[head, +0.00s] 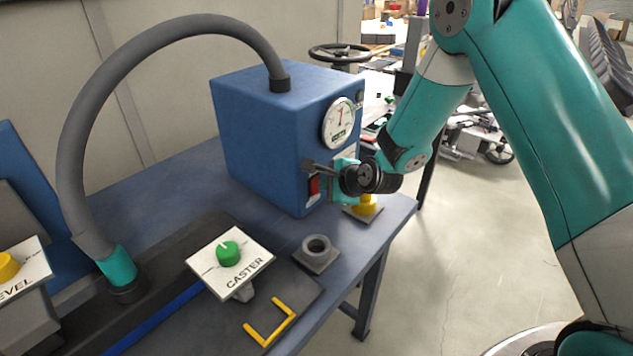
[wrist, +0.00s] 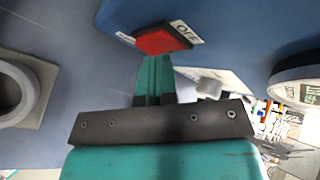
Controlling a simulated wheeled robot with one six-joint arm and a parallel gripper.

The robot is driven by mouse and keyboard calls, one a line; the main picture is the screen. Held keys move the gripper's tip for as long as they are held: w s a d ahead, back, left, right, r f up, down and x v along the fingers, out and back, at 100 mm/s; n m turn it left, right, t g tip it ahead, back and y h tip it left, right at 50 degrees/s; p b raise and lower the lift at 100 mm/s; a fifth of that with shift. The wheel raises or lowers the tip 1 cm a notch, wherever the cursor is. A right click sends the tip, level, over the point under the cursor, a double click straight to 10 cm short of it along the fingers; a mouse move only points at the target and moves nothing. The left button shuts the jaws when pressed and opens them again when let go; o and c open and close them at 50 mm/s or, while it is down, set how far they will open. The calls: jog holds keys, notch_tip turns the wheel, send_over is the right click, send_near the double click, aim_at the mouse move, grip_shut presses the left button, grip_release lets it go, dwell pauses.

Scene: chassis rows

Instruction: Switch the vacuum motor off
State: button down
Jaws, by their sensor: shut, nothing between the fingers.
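The vacuum motor is a blue box (head: 262,130) on the blue table, with a round gauge on its right face. A red switch (head: 314,188) sits low on that face, partly hidden by my gripper in the head view. In the wrist view the red switch (wrist: 162,41) shows beside a white label reading OFF (wrist: 187,32). My gripper (wrist: 154,62) is shut and empty, its fingertips right at the lower edge of the red switch. I cannot tell whether they touch it.
A grey hose (head: 150,60) arches from the box top to a teal fitting (head: 117,266). Open floor lies right of the table.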

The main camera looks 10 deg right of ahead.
jog(key=shift+s+d, duration=0.4)
jog(key=shift+s, duration=0.2)
jog(key=shift+d+f, duration=0.1)
jog(key=shift+s+d+f+b, duration=0.15)
jog(key=shift+s+d+b, duration=0.4)
jog(key=shift+s, duration=0.3)
jog(key=shift+s+d+f+b, duration=0.15)
jog(key=shift+s+d+b, duration=0.2)
jog(key=shift+s+d, duration=0.5)
jog(key=shift+s, duration=0.3)
